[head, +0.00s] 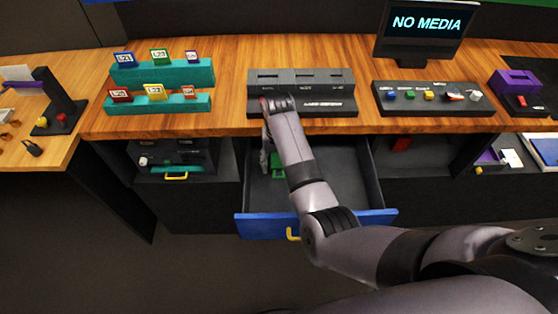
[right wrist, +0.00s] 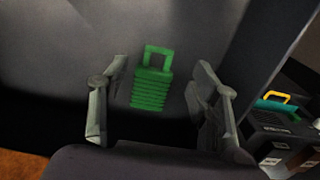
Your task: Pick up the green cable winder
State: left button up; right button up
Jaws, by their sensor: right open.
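The green cable winder (right wrist: 152,86) lies on the grey floor of the open drawer (head: 340,185). It has a ribbed body and a square loop at one end. In the head view the winder (head: 278,172) is partly hidden behind my right arm. My right gripper (right wrist: 160,100) is open, with one finger on each side of the winder and a gap on both sides. In the head view this gripper (head: 267,160) reaches down into the drawer's left part. Whether the fingertips are level with the winder is hard to tell. My left gripper is not in view.
The drawer's blue front (head: 350,218) with a yellow handle stands out below the wooden counter (head: 230,120). A dark grey panel (head: 325,105) sits on the counter above the drawer. A teal rack (head: 190,103) stands left, a button panel (head: 400,105) right.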

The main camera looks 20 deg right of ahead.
aim_at(279, 177)
jog(key=f, duration=0.5)
jog(key=shift+s, duration=0.3)
jog(key=shift+f, duration=0.3)
jog(key=c, duration=1.2)
